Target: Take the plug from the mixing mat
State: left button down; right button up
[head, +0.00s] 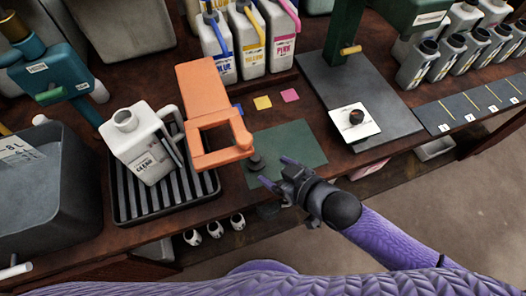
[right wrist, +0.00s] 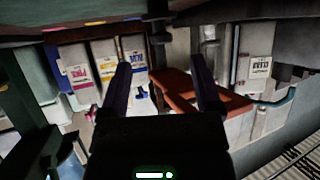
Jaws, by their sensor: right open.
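The mixing mat (head: 292,148) is a dark green sheet on the brown bench, in the middle of the head view. A small dark plug (head: 257,162) stands at its left side, close to the orange stand (head: 222,158). My right gripper (head: 273,170) is open at the front of the mat, its fingers pointing left toward the plug and apart from it. In the right wrist view the scene is upside down; the dark plug (right wrist: 160,30) shows beyond and between the two open fingers (right wrist: 161,66). My left gripper is not in view.
The orange stand adjoins the mat's left side. A white jug (head: 142,150) sits on a ribbed black tray (head: 128,205) farther left. Colour-labelled bottles (head: 250,45) stand behind. A dark plate (head: 378,100) with a white card (head: 354,124) lies right. The mat's right part is clear.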

aim_at(259, 162)
jog(key=b+x, duration=0.3)
jog(key=x, duration=0.5)
jog(key=shift+f+b, duration=0.1)
jog(key=shift+b, duration=0.3)
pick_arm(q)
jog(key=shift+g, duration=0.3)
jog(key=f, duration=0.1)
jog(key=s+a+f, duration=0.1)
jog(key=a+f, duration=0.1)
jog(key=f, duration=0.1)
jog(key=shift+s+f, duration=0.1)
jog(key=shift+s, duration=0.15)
pick_arm(e)
jog(key=c, duration=0.5)
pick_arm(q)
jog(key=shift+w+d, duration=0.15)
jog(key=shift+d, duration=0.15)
pick_arm(e)
grip_shut()
